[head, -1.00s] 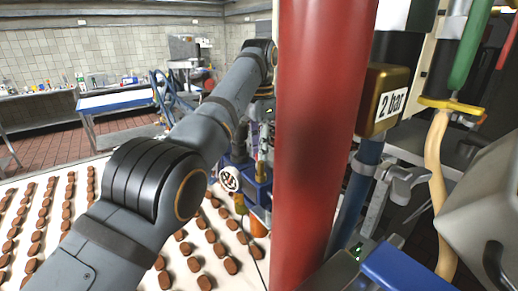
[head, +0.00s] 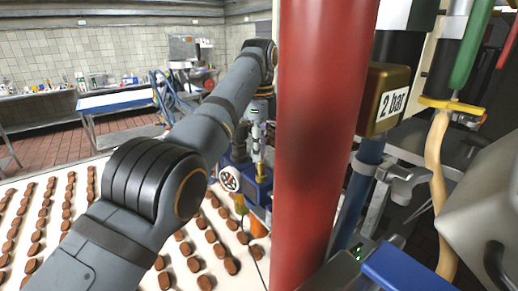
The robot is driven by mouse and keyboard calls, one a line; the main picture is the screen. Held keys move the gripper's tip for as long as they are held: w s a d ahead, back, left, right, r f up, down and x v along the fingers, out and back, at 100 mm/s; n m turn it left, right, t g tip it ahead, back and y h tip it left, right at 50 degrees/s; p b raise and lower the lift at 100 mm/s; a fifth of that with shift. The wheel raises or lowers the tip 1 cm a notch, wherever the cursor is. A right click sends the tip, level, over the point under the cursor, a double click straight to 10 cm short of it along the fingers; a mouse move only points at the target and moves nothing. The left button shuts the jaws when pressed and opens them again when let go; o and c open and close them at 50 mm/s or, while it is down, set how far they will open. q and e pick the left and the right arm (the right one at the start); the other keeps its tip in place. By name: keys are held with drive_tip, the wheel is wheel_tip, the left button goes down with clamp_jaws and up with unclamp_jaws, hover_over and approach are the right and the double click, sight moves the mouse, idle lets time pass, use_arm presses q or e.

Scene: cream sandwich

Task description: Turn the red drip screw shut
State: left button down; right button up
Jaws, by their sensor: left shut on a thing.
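My left arm reaches from the lower left to the middle. My left gripper (head: 257,150) points down beside the red column, over the blue valve block (head: 258,190). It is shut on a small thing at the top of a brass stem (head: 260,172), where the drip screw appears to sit. The fingers cover the screw, and I cannot make out its red colour. A white round dial (head: 229,179) is on the left of the block, and an orange nozzle (head: 258,228) hangs below. My right gripper is not in view.
A thick red column (head: 318,150) stands close and hides what is right of the block. A brass box marked "2 bar" (head: 385,100) and a yellow valve handle (head: 452,106) are further right. Rows of brown biscuits lie on the white belt (head: 55,240) below.

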use_arm(q)
drive_tip(key=shift+m, duration=0.6)
drive_tip(key=c, duration=1.2)
unclamp_jaws()
